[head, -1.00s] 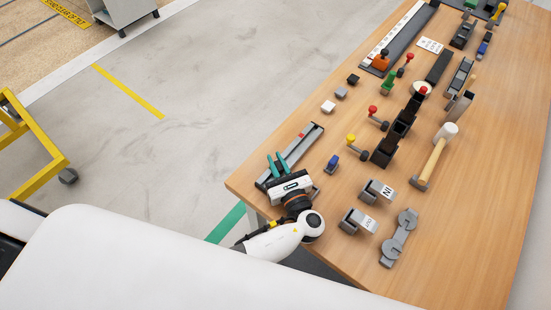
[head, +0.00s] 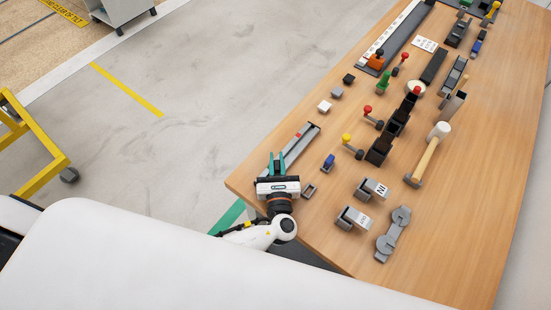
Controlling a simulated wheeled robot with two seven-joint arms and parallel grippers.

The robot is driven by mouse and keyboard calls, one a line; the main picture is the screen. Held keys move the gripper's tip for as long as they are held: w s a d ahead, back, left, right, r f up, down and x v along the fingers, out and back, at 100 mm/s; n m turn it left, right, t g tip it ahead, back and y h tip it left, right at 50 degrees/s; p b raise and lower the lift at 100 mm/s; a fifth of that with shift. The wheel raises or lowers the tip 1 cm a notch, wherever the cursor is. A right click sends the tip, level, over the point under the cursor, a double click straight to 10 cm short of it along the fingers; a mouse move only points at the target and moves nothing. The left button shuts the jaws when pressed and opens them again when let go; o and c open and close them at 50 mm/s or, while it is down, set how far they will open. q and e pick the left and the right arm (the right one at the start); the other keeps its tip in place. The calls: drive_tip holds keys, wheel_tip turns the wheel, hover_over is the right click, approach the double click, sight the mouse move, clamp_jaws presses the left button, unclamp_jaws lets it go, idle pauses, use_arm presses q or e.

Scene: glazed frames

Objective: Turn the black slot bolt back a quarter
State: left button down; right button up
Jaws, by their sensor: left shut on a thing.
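My left gripper (head: 277,160), white with teal fingers, is at the near left edge of the table, over the near end of a grey slotted rail (head: 304,136). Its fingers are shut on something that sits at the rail. The black slot bolt is not clearly visible; the gripper body and fingers cover that spot, and I take it to be what they hold. The rail has a small red mark near its far end. My right gripper is out of view.
A small grey frame (head: 309,191) and a blue-topped piece (head: 328,162) lie just right of the gripper.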

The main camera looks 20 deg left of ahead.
sight(278, 171)
use_arm(q)
drive_tip(key=c, duration=1.3)
unclamp_jaws()
drive_tip(key=shift+d+r, duration=0.15)
drive_tip(key=shift+r, duration=0.05)
drive_tip(key=shift+f, duration=0.1)
drive_tip(key=shift+s, duration=0.3)
drive_tip(key=v, duration=0.7)
drive_tip(key=shift+s+d, duration=0.15)
